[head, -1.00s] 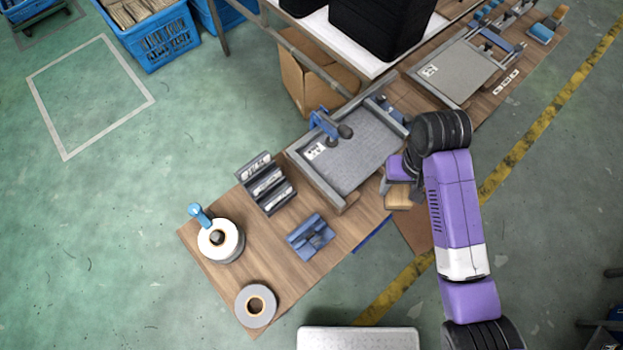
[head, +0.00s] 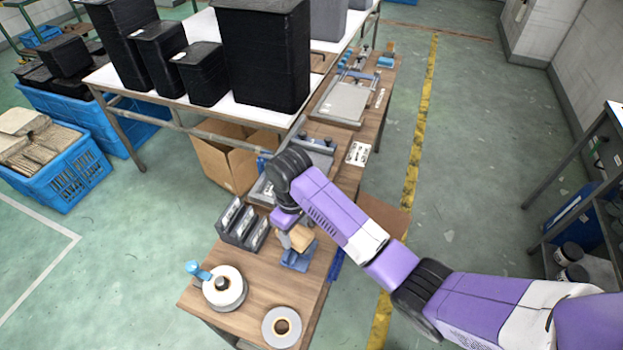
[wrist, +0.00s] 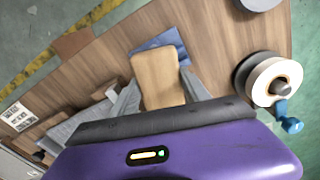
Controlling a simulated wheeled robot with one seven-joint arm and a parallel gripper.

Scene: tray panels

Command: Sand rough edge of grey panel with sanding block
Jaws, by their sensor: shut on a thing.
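My gripper (wrist: 160,92) is shut on the tan sanding block (wrist: 157,75), with a finger on each side of it. In the head view the block (head: 301,237) is over or just at the blue holder (head: 298,259) near the front of the bench. The holder's blue surface shows past the block in the wrist view (wrist: 158,43). I cannot tell whether block and holder touch. The grey panel (head: 319,158) lies in its clamp frame farther back, apart from the block and partly hidden by my arm. Its rough edge cannot be made out.
A dark slotted rack (head: 242,224) stands just left of the holder. A white tape roll (head: 224,288) and a grey roll (head: 282,326) are at the front end. A white card (head: 358,153) lies right of the panel. Black bins (head: 265,60) stand on the table behind.

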